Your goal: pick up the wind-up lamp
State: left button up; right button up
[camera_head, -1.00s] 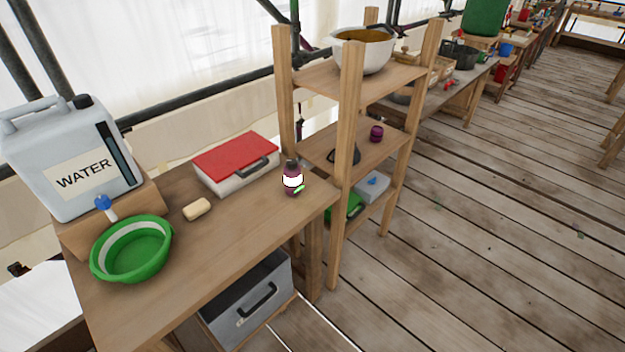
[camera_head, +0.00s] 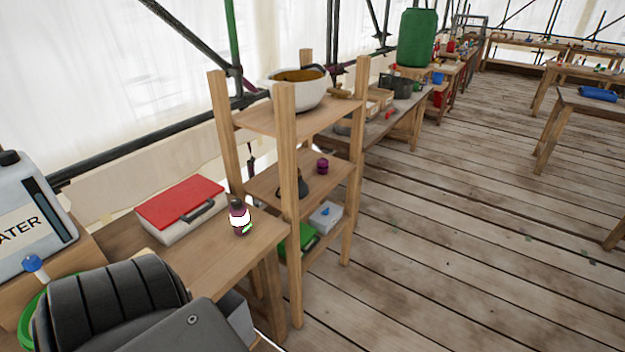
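I cannot make out a wind-up lamp for certain. On the middle board of the wooden shelf (camera_head: 287,110) stand a small purple object (camera_head: 322,166) and a dark object partly hidden behind a post; both are too small to identify. A dark purple bottle (camera_head: 239,217) with a white label stands near the right end of the wooden table (camera_head: 200,262). A dark grey link of my own arm covers the lower left corner. Neither gripper shows.
A large bowl (camera_head: 298,92) tops the shelf. A white-grey box (camera_head: 325,217) is on its lowest board. The plank floor (camera_head: 440,240) to the right is clear.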

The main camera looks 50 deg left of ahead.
aim_at(241, 225)
jog(key=z, duration=0.2)
jog(key=i, duration=2.55)
jog(key=u, duration=2.85)
